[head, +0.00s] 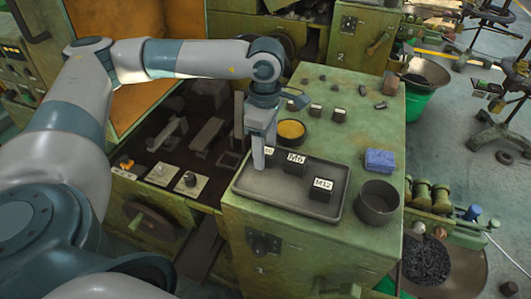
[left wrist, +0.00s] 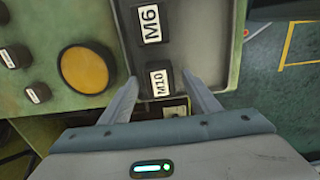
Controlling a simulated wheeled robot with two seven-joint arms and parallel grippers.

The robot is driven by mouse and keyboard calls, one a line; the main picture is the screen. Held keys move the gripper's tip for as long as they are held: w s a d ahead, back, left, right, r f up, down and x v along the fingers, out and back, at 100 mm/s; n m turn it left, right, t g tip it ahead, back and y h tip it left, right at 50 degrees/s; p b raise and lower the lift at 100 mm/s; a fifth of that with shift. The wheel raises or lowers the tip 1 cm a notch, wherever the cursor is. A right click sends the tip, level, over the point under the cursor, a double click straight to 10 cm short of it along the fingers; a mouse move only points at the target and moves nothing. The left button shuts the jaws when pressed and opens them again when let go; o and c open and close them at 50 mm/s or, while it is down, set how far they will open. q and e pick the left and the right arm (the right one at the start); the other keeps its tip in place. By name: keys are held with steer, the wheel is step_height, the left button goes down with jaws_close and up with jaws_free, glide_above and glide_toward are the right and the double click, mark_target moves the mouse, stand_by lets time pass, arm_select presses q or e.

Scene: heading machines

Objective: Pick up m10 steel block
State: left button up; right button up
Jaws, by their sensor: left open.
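The M10 steel block (left wrist: 158,80) is a small dark block with a white label. It stands at one end of the grey tray (head: 243,190). In the head view the block (head: 270,151) is mostly hidden behind my left gripper (head: 261,152). In the left wrist view my left gripper (left wrist: 160,88) is open, with one finger on each side of the M10 block. I cannot tell whether the fingers touch it. My right gripper is in neither view.
The M6 block (head: 295,162) and the M12 block (head: 320,190) share the tray. A yellow-filled round dish (head: 291,130) stands behind it. A blue block (head: 380,160) and a dark cup (head: 378,203) stand to its right. Several small dark blocks sit farther back.

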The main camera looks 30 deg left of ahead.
mark_target(268, 150)
arm_select(q)
steer(key=shift+c, duration=0.3)
jaws_close()
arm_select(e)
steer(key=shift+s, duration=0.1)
arm_select(q)
steer(key=shift+r, duration=0.1)
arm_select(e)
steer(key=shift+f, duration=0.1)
